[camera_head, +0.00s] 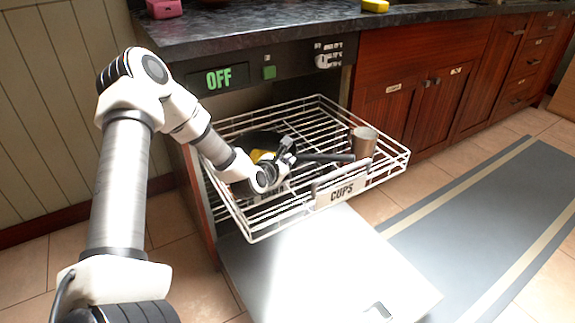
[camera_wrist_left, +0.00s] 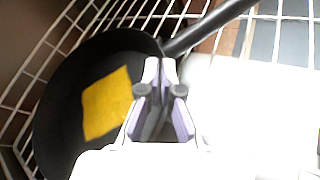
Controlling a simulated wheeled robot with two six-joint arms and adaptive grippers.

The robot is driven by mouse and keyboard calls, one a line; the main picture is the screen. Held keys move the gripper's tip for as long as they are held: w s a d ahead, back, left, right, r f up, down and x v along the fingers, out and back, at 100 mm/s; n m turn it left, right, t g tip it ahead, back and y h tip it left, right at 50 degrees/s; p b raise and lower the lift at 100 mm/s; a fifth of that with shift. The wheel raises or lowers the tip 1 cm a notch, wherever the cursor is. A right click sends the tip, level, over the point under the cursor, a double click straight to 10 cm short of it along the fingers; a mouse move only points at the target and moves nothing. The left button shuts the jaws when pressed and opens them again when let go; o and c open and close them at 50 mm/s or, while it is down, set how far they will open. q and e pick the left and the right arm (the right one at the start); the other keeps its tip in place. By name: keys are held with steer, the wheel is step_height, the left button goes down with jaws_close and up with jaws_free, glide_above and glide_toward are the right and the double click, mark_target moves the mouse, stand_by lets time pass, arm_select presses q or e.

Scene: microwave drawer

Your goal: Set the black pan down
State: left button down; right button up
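The black pan (camera_head: 257,139) is within the outline of the white wire rack (camera_head: 395,163) labelled CUPS. Its dark handle (camera_head: 325,157) points right, toward a brown cup. A flat yellow piece (camera_wrist_left: 106,103) lies in the pan, which fills the left of the left wrist view (camera_wrist_left: 62,122). My left gripper (camera_head: 287,150) is at the pan's rim near the handle base. In the left wrist view its fingertips (camera_wrist_left: 160,68) are close together and appear shut on the rim. I cannot tell whether the pan's bottom touches the rack. My right gripper is not in view.
The brown cup (camera_head: 364,142) stands at the rack's right side. The dishwasher door (camera_head: 325,265) is folded down below the rack. A dark counter (camera_head: 260,27) runs above, with a pink object (camera_head: 163,8) and a yellow object (camera_head: 375,5) on it.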

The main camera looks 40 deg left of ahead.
arm_select(q)
steer(key=shift+r, duration=0.2)
steer(key=shift+f, duration=0.15)
steer(key=c, duration=1.7)
jaws_free()
steer(key=shift+f, duration=0.1)
steer(key=shift+c, duration=0.2)
steer(key=o, duration=0.4)
steer(key=shift+s, duration=0.1)
